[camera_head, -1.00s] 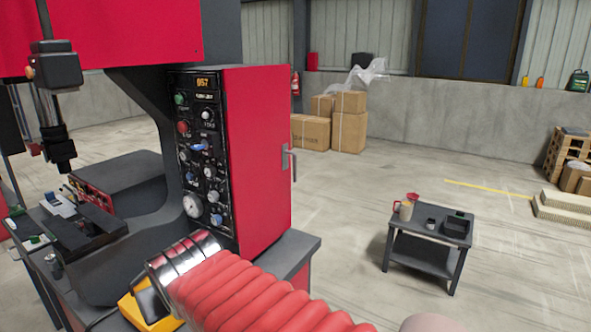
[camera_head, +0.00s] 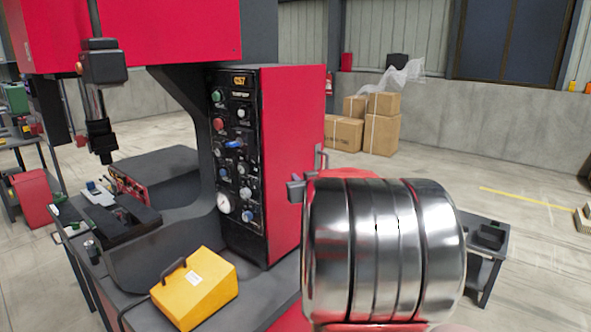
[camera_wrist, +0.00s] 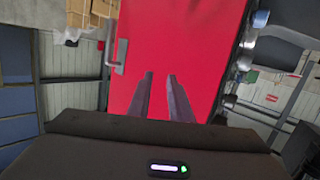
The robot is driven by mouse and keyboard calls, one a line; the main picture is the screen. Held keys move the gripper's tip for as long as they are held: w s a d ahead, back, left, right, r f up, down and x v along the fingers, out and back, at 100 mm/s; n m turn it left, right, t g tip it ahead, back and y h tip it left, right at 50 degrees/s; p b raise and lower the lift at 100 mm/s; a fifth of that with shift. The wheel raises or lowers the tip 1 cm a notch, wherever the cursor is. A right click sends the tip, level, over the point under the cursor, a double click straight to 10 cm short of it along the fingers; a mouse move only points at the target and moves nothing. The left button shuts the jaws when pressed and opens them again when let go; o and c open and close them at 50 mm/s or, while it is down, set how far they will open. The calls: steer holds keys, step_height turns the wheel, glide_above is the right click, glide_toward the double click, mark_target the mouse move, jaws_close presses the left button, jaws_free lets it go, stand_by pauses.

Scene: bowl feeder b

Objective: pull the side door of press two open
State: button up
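The red side door (camera_head: 297,130) of the press is shut, on the right side of the control box. Its grey handle (camera_head: 320,157) stands on the far part of the door, partly hidden behind my arm. In the wrist view the red door (camera_wrist: 190,40) fills the middle, and the handle (camera_wrist: 120,57) is left of my fingers. My gripper (camera_wrist: 161,75) is open and empty, its two fingers parallel and pointing at the door, apart from the handle. In the head view my gripper (camera_head: 295,190) shows just left of my metal wrist, in front of the door.
The control panel (camera_head: 233,150) with knobs and a gauge is left of the door. A yellow wedge-shaped box (camera_head: 195,290) sits on the press bed. A small dark table (camera_head: 488,245) stands right, partly behind my arm. Cardboard boxes (camera_head: 380,130) are at the back wall. The floor between is clear.

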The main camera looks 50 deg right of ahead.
steer(key=s+d+f+t, duration=0.1)
steer(key=s+d+f, duration=0.1)
steer(key=d, duration=0.4)
steer(key=s+d+f+t, duration=0.1)
steer(key=s+d+f, duration=0.1)
steer(key=s+d, duration=0.2)
steer(key=d, duration=0.3)
steer(key=shift+d+f+t+y, duration=0.3)
steer(key=shift+x, duration=6.95)
jaws_close()
